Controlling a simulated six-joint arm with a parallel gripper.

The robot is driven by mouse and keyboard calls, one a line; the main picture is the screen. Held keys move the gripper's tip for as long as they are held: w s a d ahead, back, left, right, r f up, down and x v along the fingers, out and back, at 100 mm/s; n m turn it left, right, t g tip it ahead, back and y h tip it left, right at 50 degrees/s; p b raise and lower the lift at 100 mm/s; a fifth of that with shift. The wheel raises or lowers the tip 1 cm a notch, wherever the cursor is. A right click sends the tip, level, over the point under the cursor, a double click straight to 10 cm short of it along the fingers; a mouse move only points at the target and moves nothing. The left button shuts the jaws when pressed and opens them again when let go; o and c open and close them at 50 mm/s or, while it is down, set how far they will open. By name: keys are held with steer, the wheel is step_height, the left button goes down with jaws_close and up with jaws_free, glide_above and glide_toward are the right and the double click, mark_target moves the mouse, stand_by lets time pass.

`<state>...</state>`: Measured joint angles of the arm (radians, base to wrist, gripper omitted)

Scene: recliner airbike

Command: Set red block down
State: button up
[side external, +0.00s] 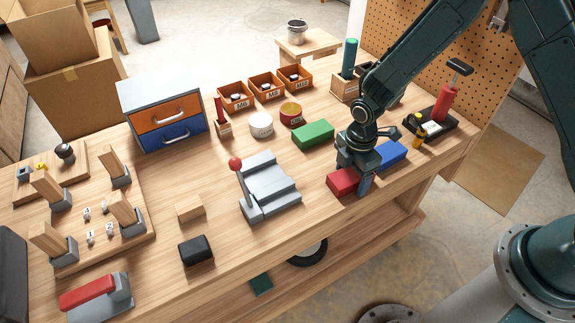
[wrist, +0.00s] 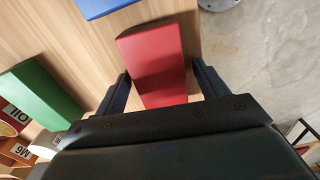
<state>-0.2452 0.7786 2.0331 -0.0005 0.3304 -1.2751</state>
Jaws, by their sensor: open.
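The red block (side external: 343,181) rests on the wooden bench near its front edge, below my gripper in the side view. In the wrist view the red block (wrist: 155,62) lies between my two fingers. My gripper (side external: 362,172) is open around it, with gaps between fingers and block in the wrist view (wrist: 161,88). In the side view the gripper hides part of the block.
A blue block (side external: 391,155) lies just right of the red one, and a green block (side external: 313,135) lies behind. A grey lever fixture (side external: 268,187) stands to the left. The bench's front edge is close to the red block.

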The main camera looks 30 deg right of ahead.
steer(key=shift+r, duration=0.1)
step_height(320, 180, up, 14)
stand_by(0.9)
stand_by(0.4)
step_height(320, 180, up, 14)
steer(key=m+t, duration=0.3)
steer(key=m, duration=0.5)
glide_above(352, 174)
steer(key=s+d, duration=0.6)
steer(key=s, duration=0.2)
steer(key=s+d+r+m+t, duration=0.1)
steer(key=s+d+r+m, duration=0.1)
steer(key=s+m, duration=0.2)
steer(key=s+d+r+m+t, duration=0.1)
steer(key=s+r+m, duration=0.2)
steer(key=s, duration=0.6)
steer(key=shift+s+d+m+t, duration=0.3)
steer(key=shift+s+d+m, duration=0.1)
steer(key=shift+m, duration=0.8)
steer(key=shift+o, duration=0.5)
